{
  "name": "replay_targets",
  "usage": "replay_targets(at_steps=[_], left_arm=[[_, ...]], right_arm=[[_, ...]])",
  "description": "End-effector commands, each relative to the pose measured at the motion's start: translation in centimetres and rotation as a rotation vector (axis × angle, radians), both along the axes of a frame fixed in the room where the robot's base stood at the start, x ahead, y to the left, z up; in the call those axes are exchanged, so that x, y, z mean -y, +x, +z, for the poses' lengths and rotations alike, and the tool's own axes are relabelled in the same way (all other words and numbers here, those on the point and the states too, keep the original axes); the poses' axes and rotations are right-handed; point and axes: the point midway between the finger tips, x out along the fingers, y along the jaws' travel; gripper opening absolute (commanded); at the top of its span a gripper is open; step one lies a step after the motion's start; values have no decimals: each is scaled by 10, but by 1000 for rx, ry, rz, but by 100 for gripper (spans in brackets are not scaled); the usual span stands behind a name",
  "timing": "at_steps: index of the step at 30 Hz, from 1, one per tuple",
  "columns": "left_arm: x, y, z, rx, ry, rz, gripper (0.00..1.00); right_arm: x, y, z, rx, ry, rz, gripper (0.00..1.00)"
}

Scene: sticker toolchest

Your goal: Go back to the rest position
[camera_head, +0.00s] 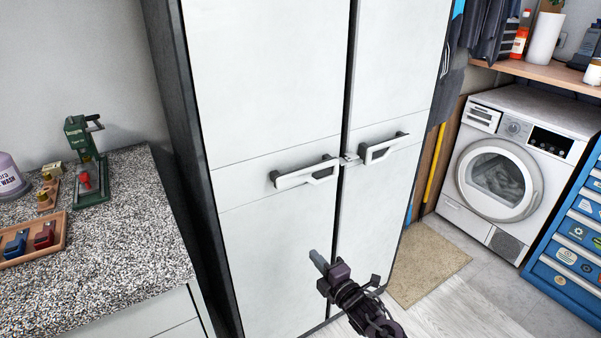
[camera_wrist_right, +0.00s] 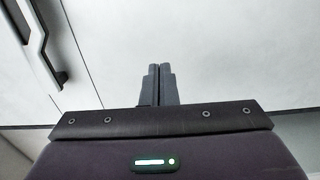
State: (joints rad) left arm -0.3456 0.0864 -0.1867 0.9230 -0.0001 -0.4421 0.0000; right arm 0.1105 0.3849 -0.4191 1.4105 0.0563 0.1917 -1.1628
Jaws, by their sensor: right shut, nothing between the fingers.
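My right gripper (camera_head: 318,262) is in front of the lower part of the tall white cabinet (camera_head: 265,240), below its two handles. In the right wrist view the fingers of my right gripper (camera_wrist_right: 159,75) are pressed together with nothing between them. A cabinet handle (camera_wrist_right: 35,45) shows at the upper left of that view, apart from the fingers. My left gripper is not in either view.
A speckled counter (camera_head: 120,240) with a green tool (camera_head: 85,160) and a wooden tray (camera_head: 35,247) is at the left. A washing machine (camera_head: 515,160) and a blue tool chest (camera_head: 570,245) stand at the right. A beige mat (camera_head: 430,265) lies on the floor.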

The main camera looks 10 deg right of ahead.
Motion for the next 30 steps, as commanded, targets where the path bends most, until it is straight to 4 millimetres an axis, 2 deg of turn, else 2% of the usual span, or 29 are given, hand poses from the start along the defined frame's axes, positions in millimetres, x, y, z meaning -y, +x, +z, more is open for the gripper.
replay_targets(at_steps=[8, 11, 14, 17, 18, 20, 21, 23, 24, 26, 27, 29, 30], left_arm=[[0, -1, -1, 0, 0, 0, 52], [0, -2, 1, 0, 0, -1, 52], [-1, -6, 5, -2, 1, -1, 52], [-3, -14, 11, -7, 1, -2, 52], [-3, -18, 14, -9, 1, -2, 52], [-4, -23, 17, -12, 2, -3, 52], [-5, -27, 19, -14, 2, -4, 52], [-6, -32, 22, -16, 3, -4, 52], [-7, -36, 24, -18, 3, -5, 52], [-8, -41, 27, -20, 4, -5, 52], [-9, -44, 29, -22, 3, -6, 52], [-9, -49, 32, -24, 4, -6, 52], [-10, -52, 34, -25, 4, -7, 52]], right_arm=[[0, -1, 0, 0, 0, 0, 0], [3, -3, -9, -30, 15, -10, 0], [13, -13, -41, -135, 72, -48, 0], [29, -37, -96, -312, 174, -125, 0], [36, -52, -121, -394, 224, -165, 0], [45, -78, -159, -516, 299, -232, 0], [51, -97, -183, -592, 346, -279, 0], [58, -129, -217, -702, 415, -352, 0], [63, -152, -237, -771, 459, -405, 0], [67, -188, -266, -872, 522, -485, 0], [70, -214, -283, -935, 562, -542, 0], [73, -255, -306, -1025, 620, -630, 0], [74, -282, -320, -1081, 656, -690, 0]])
